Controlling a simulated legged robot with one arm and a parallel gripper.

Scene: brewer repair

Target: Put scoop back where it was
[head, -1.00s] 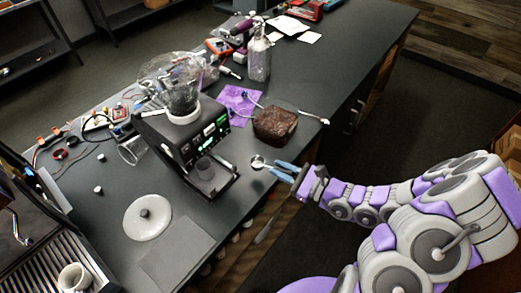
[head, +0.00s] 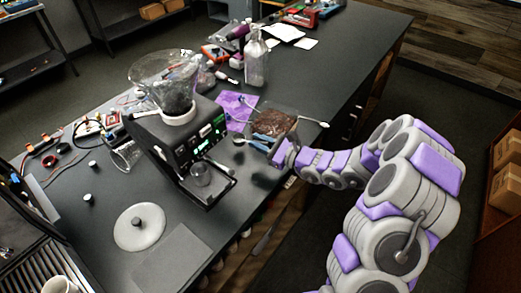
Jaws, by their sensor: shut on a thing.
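My gripper (head: 257,141) has blue fingers and is at the near edge of the bean container. It is shut on a small scoop (head: 239,141), whose round metal bowl sticks out to the left of the fingertips. The scoop's handle is mostly hidden by the fingers. The clear container (head: 275,123) of dark brown beans stands on the counter just behind the gripper. I cannot tell whether the scoop touches the container or the counter.
A black grinder (head: 185,145) with a clear hopper stands left of the gripper, with a small glass under it. A purple cloth (head: 236,108) lies behind, near a clear bottle (head: 255,62). A white round lid (head: 140,227) lies front left. The dark counter's edge runs along the right.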

